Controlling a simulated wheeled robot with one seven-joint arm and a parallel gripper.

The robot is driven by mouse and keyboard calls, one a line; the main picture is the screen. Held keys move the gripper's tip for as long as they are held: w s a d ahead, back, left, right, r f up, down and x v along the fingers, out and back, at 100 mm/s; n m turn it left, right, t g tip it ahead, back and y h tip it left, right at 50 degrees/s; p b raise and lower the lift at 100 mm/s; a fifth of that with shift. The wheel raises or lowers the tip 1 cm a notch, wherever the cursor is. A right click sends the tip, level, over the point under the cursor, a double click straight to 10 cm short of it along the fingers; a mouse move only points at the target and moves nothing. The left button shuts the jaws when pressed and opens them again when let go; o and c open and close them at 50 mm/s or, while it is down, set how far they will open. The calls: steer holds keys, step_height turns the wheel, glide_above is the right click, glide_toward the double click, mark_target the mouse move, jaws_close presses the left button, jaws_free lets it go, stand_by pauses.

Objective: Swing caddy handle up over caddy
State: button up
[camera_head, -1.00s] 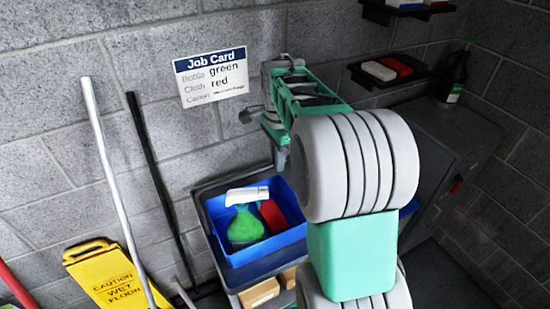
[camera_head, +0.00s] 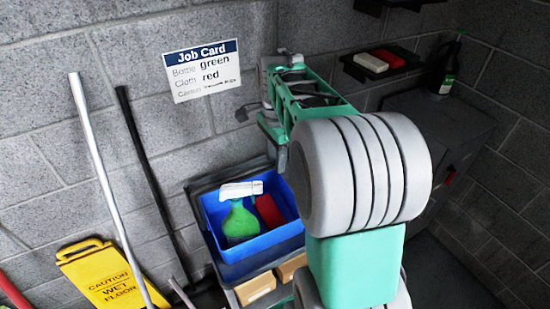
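The blue caddy (camera_head: 279,238) is an open box on a dark cart top, below and left of my arm's large joint. A green spray bottle (camera_head: 240,222) with a white head and a red cloth (camera_head: 268,210) are in it. I cannot make out the caddy's handle. My arm reaches from the right toward the wall above the caddy. Its far end is near the caddy's back right side, but I cannot make out the gripper's fingers or whether they hold anything.
The job card (camera_head: 201,70) on the wall reads green bottle, red cloth. A yellow wet-floor sign (camera_head: 100,276) and leaning poles (camera_head: 108,190) stand left. Cardboard-coloured boxes (camera_head: 256,289) sit under the caddy. A shelf (camera_head: 378,76) and a dark cabinet (camera_head: 440,125) are at right.

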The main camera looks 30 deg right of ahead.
steer(key=shift+r, duration=0.1)
step_height(320, 180, up, 5)
steer(key=p, duration=0.3)
steer(key=shift+p, duration=0.35)
steer(key=shift+r, duration=0.9)
steer(key=shift+a, duration=0.1)
